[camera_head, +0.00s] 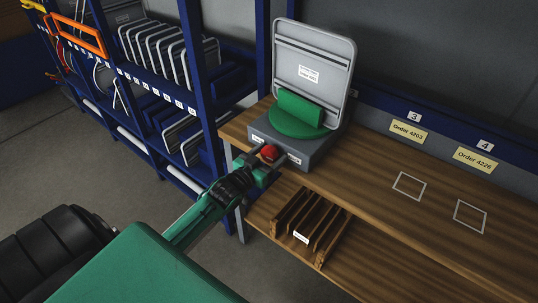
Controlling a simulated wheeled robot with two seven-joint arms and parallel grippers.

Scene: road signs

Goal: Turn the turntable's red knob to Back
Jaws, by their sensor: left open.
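The turntable (286,145) is a grey box on the wooden workbench with a green disc (297,120) on top. A grey rounded sign (313,62) stands upright in the green holder, with a white label on the side facing me. The red knob (269,152) is on the turntable's front face, between two white labels too small to read surely. My left gripper (264,164) is open at the front of the turntable, right at the knob. I cannot tell whether its fingers touch the knob. My right gripper is out of view.
The wooden bench (365,190) has two white square outlines and free room to the right. A slotted wooden rack (300,225) sits on the lower shelf. A blue shelving unit (195,75) with grey signs stands at the left. Yellow order labels (408,131) line the back.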

